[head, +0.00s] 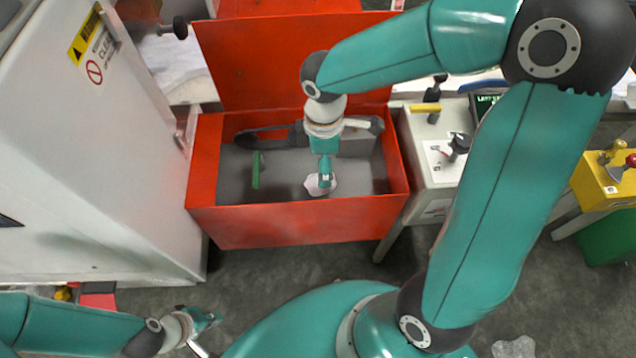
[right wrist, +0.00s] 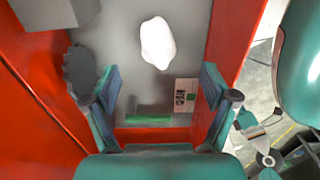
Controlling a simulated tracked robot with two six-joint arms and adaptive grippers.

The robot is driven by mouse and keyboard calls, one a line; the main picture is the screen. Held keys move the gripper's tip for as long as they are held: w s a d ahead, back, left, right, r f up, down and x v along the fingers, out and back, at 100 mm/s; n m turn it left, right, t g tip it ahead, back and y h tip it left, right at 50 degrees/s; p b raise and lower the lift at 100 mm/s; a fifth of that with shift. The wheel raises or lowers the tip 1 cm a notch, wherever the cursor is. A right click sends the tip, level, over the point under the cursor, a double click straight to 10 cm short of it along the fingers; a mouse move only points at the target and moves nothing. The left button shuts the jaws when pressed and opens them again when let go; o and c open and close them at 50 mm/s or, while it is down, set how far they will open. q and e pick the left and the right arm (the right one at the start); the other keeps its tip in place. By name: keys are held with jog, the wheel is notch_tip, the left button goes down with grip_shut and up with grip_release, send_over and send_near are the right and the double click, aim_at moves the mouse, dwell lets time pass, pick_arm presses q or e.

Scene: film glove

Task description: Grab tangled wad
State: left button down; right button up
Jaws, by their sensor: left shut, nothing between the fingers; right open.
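A white crumpled lump, which looks like the wad (head: 318,186), lies on the grey floor of an open red bin (head: 290,228). My right gripper (head: 325,180) reaches down into the bin and overlaps the lump in the head view. In the right wrist view the lump (right wrist: 157,42) lies beyond the open fingers of my right gripper (right wrist: 158,92), with nothing held between them. A second, clear crumpled piece (head: 514,348) lies on the floor at bottom right. My left gripper (head: 208,318) is shut and empty, low at the left, outside the bin.
A green piece (head: 256,170) and dark items stand inside the bin. The raised red lid (head: 260,65) is behind. A white cabinet (head: 90,150) stands left, and a control box with levers (head: 440,160) is at right. The bin's walls are close around my right gripper.

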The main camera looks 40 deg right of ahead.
notch_tip(320, 180, down, 3)
jog(key=shift+f, duration=0.1)
jog(key=shift+w+a+f+b, duration=0.1)
jog(key=shift+f+b, duration=0.15)
jog(key=shift+f, duration=0.6)
jog(key=shift+w+d+f+b, duration=0.1)
jog(key=shift+f+b, duration=0.15)
jog(key=shift+f, duration=0.65)
jog(key=shift+w+a+f+b, duration=0.1)
jog(key=shift+f+b, duration=0.15)
jog(key=shift+f, duration=0.6)
jog(key=c, duration=0.9)
